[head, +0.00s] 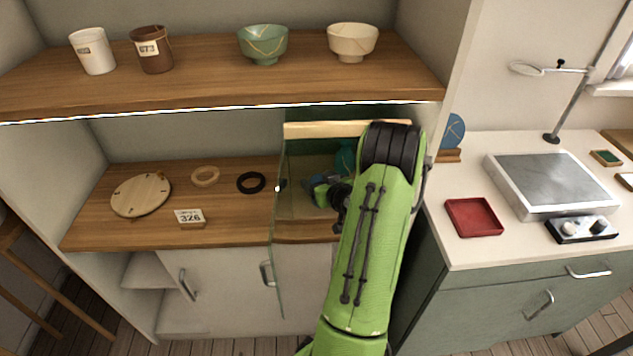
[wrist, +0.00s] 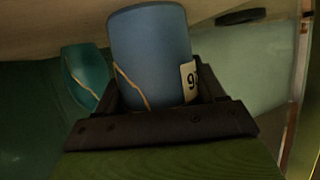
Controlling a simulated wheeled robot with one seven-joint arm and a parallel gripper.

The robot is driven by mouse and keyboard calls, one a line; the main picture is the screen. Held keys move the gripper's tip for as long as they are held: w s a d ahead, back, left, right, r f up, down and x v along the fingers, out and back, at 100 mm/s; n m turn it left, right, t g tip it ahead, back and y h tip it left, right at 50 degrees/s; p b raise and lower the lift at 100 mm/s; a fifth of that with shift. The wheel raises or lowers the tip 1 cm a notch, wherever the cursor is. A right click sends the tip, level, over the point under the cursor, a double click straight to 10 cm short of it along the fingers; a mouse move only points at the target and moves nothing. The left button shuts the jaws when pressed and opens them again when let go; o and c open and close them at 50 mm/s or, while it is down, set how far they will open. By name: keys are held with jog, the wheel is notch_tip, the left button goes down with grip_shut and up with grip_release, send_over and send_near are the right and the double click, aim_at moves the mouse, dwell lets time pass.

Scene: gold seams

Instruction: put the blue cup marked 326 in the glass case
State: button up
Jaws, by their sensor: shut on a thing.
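My gripper (head: 322,190) is shut on a blue cup (wrist: 150,50) with a gold seam. The cup's label is partly hidden; one character shows, like a 9 or an upside-down 6. My gripper reaches into the case area. A teal cup with a gold seam (wrist: 85,75) stands beside the blue cup, apart from it; it also shows in the head view (head: 345,158).
A card marked 326 (head: 190,217), a round wooden disc (head: 141,195), a tan ring (head: 205,176) and a black ring (head: 251,182) lie left of the case. Cups and bowls stand on the shelf above (head: 200,85). A red tray (head: 473,217) lies on the right counter.

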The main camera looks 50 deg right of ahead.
jog(key=shift+s+a+r, duration=0.15)
jog(key=shift+s+a, duration=0.05)
jog(key=shift+a, duration=0.05)
jog(key=o, duration=1.1)
jog(key=shift+d, duration=0.1)
jog(key=shift+o, duration=0.2)
jog(key=shift+s+r, duration=0.1)
jog(key=v, duration=1.1)
jog(key=shift+s+a+b, duration=0.25)
jog(key=shift+b, duration=0.15)
